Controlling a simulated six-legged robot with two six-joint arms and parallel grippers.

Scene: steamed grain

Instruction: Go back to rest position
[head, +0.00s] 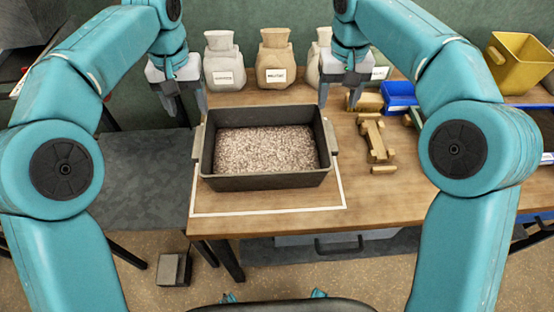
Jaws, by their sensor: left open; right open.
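My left gripper (178,98) is open and empty, pointing down just beyond the back left corner of the dark tray. My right gripper (340,92) is open and empty, above the table behind the tray's back right corner. Both are apart from the tray. The dark rectangular tray (268,182), filled with pale brownish grain (266,148), sits on the wooden table (400,212) inside a white outline (268,211). My two teal arms frame the view on either side.
Labelled sacks (224,62) and a tan one (275,60) stand along the back; another is partly behind my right gripper. Wooden pieces (375,142) lie right of the tray. A blue bin (400,92) and a yellow bin (520,65) are at the right. A dark lower surface (148,165) lies left.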

